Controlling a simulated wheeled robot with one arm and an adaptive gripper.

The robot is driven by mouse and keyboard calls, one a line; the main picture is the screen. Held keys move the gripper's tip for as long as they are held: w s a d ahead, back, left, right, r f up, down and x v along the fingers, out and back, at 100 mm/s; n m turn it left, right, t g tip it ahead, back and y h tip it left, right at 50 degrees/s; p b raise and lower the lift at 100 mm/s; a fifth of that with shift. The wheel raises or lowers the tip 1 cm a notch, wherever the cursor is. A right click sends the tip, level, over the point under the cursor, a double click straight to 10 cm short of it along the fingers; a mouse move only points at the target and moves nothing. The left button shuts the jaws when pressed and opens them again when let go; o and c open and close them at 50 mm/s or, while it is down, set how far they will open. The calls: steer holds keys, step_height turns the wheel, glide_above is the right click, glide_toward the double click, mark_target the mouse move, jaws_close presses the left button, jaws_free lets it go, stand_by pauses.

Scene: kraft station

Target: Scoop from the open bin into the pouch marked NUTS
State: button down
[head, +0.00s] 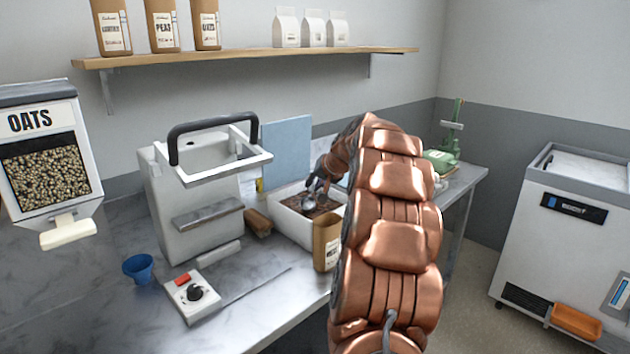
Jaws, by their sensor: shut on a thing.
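The open white bin (289,226) stands on the counter at the middle, with brown contents inside. My gripper (316,192) is over the bin, shut on a metal scoop (308,202). The scoop's bowl is low at the brown contents; I cannot tell whether it touches them or holds any. A brown kraft pouch (326,243) with a pale label stands upright at the bin's near right corner. Its label is too small to read, and my arm hides its right side. Part of the bin's right side is also hidden by my arm.
A white machine (190,205) with a black handle stands left of the bin. A control box (192,296), a blue funnel (139,268) and an OATS dispenser (50,150) are further left. A shelf (250,55) with bags runs above. A green device (440,158) is behind my arm.

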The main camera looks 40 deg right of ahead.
steer(key=shift+f+b, duration=1.05)
steer(key=shift+f, duration=1.2)
steer(key=shift+m+g+y, duration=0.4)
steer(key=shift+g+y, duration=0.3)
steer(key=shift+y, duration=0.2)
steer(key=r+p, duration=0.2)
steer(key=p, duration=0.1)
steer(key=r+p, duration=0.3)
steer(key=p, duration=0.1)
steer(key=d+r+p, duration=0.1)
steer(key=r+p, duration=0.1)
steer(key=p, duration=0.2)
steer(key=shift+w+r, duration=0.25)
steer(key=shift+r, duration=0.1)
steer(key=r+p, duration=0.1)
steer(key=p, duration=0.2)
steer(key=r+y+p, duration=0.1)
steer(key=r+p, duration=0.1)
steer(key=p, duration=0.1)
steer(key=r+g+y+p, duration=0.1)
steer(key=p, duration=0.2)
steer(key=shift+w+d+r+m+p, duration=0.2)
steer(key=shift+d+m+p, duration=0.1)
steer(key=shift+d+m, duration=0.1)
steer(key=shift+p, duration=0.35)
steer(key=shift+f, duration=0.1)
